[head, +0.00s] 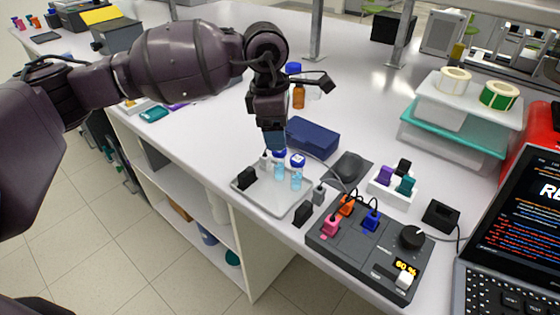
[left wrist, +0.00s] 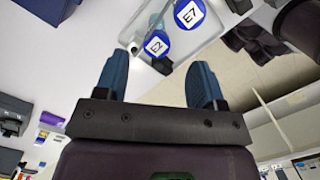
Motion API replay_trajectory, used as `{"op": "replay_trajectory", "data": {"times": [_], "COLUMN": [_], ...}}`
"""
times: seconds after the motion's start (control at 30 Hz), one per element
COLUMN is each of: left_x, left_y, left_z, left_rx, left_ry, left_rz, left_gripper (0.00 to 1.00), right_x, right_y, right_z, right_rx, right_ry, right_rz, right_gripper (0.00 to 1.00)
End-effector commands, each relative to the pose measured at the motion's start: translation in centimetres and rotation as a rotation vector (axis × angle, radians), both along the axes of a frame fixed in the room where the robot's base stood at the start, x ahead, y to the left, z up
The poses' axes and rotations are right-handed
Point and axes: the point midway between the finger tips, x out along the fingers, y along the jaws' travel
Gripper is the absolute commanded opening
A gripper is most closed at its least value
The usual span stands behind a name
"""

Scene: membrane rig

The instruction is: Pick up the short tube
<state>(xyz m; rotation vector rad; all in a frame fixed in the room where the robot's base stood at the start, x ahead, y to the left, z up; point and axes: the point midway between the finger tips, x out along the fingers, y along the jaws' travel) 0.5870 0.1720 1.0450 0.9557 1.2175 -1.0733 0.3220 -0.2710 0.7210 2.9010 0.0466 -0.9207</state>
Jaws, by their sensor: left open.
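Two small clear tubes with light-blue contents and blue caps stand upright on a pale tray (head: 250,197). In the left wrist view their cap labels read E2 (left wrist: 155,45) and E7 (left wrist: 189,15). In the head view one tube (head: 280,172) is partly behind my gripper, and the other tube (head: 296,181) is just right of it. E2's cap looks smaller, but I cannot tell for certain which tube is shorter. My left gripper (head: 274,143) points down above the tubes, open and empty. In the wrist view its fingers (left wrist: 158,78) straddle E2's direction, apart from it.
Black-and-grey clamps (head: 303,213) stand by the tray's edge. A control box (head: 370,250) with coloured plugs and cables is in front right. A dark blue box (head: 313,138) lies behind the tray. A laptop (head: 515,235) is at right.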

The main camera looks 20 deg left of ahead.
Motion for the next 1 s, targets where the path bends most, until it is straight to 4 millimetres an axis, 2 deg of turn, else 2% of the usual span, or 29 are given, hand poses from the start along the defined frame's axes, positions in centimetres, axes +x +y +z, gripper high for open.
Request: {"op": "replay_trajectory", "data": {"times": [0.1,0.37,0.7,0.97,1.0], "left_x": [0.1,0.1,0.4,0.4,0.4], "left_y": [-0.3,-0.3,-0.4,-0.5,-0.5], "left_z": [-2.0,-3.6,-7.8,-8.1,-8.1], "left_rx": [-0.002,-0.003,-0.003,-0.004,-0.004], "left_ry": [0.004,0.0,0.003,-0.001,-0.001], "left_rz": [0.0,0.0,0.0,-0.001,-0.001], "left_gripper": [0.63,0.63,0.63,0.63,0.6], "right_x": [0.0,0.0,0.0,0.1,0.1], "right_y": [0.0,0.0,0.1,0.2,0.2], "right_z": [-0.3,-0.3,-0.9,-0.7,-0.6], "right_rx": [0.0,0.0,0.0,0.0,0.0], "right_ry": [0.003,0.003,0.013,0.007,0.006], "right_rz": [0.001,0.002,0.003,0.004,0.004], "right_gripper": [0.43,0.43,0.43,0.43,0.43]}}
